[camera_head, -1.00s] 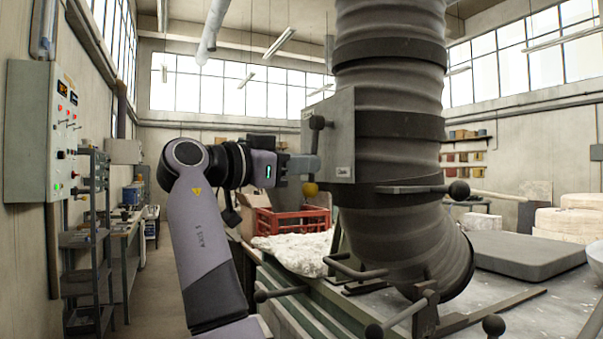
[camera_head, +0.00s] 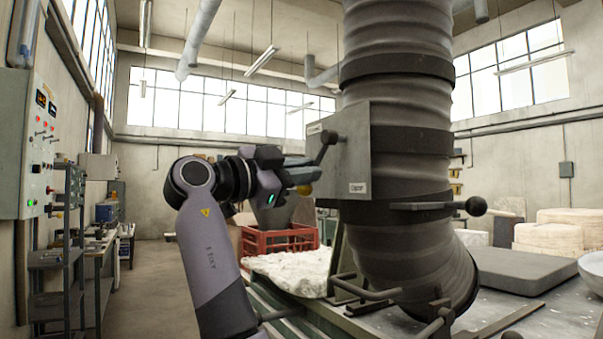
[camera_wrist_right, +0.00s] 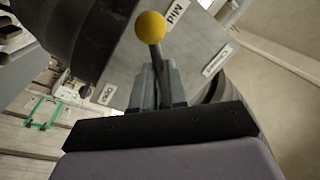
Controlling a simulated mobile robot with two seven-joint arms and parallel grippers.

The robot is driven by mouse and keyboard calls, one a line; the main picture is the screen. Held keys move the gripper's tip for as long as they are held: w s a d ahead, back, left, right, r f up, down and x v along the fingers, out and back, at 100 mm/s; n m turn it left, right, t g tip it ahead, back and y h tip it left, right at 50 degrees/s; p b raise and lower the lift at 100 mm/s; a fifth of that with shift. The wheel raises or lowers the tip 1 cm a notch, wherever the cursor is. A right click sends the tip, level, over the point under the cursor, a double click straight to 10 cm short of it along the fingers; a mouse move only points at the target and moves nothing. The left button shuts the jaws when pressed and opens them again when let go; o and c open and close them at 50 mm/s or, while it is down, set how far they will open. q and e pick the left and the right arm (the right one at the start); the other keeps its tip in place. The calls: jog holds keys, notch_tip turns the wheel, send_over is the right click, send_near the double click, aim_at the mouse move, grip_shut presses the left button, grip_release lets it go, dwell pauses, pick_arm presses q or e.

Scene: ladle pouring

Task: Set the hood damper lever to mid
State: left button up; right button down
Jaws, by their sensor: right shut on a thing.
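The grey damper box (camera_head: 352,165) is fixed to the front of the large ribbed hood duct (camera_head: 398,70). My right gripper (camera_head: 305,172) is at the box's left side, shut on the damper lever. The lever's yellow ball (camera_wrist_right: 150,27) sticks out past the fingers in the right wrist view, beside the "Mid" label (camera_wrist_right: 178,12) in the picture. In the head view the yellow ball (camera_head: 305,189) shows just below the fingers. A dark knob (camera_head: 328,137) on a tilted rod stands above the fingertips. My left gripper is out of view.
A red crate (camera_head: 275,241) and a white lumpy heap (camera_head: 290,270) are below and behind my right arm. A dark-knobbed bar (camera_head: 475,206) sticks out right of the duct.

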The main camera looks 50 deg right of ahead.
dwell(0.5)
jog(key=c, duration=1.2)
grip_release()
jog(key=shift+o, duration=0.2)
jog(key=shift+a, duration=0.15)
jog(key=r+b+v, duration=0.1)
jog(key=v, duration=0.5)
jog(key=shift+a+f, duration=0.5)
